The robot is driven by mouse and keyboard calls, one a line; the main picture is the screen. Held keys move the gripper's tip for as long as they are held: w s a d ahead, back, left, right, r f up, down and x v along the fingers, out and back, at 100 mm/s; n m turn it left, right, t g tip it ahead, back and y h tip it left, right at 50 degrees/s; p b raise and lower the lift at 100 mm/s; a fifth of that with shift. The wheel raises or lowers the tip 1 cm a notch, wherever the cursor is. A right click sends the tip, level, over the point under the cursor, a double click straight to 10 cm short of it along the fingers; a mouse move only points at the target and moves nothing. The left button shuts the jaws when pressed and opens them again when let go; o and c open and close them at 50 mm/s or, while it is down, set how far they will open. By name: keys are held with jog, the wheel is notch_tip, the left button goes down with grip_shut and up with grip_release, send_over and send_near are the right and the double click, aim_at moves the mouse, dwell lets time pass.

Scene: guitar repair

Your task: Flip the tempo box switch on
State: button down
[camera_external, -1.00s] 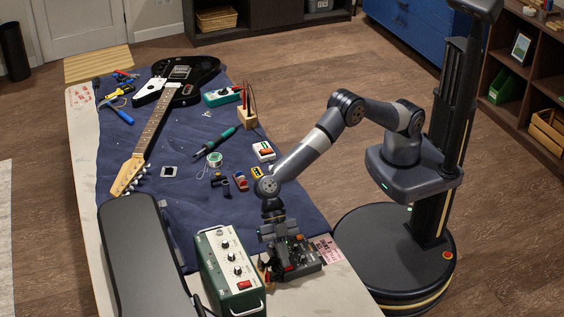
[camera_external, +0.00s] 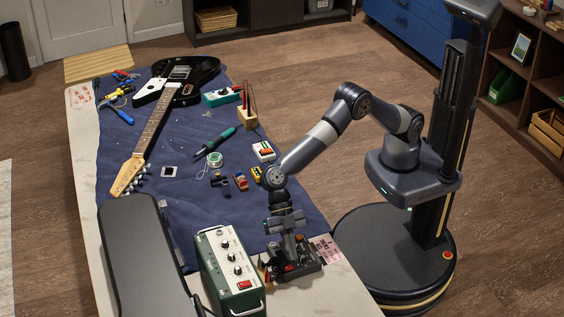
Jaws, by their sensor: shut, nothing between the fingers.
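A dark box with small controls on its top (camera_external: 311,265) lies on the near right part of the bench. My gripper (camera_external: 290,258) points down over this box, with its fingers shut and empty. The fingertips are at or just above the box top; I cannot tell whether they touch. My gripper hides part of the top, and a switch state there is too small to read. A green box with a pale panel, knobs and a red switch (camera_external: 244,284) stands just left of it. No label naming the tempo box is readable.
A long black case (camera_external: 140,255) fills the near left of the bench. A black guitar (camera_external: 187,78) lies on the blue mat (camera_external: 190,215) farther back. Small parts, a soldering iron (camera_external: 214,142) and a pink card (camera_external: 327,248) lie around.

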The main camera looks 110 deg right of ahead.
jog(key=s+v, duration=0.1)
jog(key=v, duration=1)
jog(key=shift+a+r+b, duration=0.35)
jog(key=shift+b, duration=0.05)
jog(key=shift+w, duration=0.1)
jog(key=shift+w+r+t+p, duration=0.2)
jog(key=shift+w+t+p, duration=0.1)
jog(key=shift+w+t, duration=0.25)
jog(key=shift+f, duration=0.1)
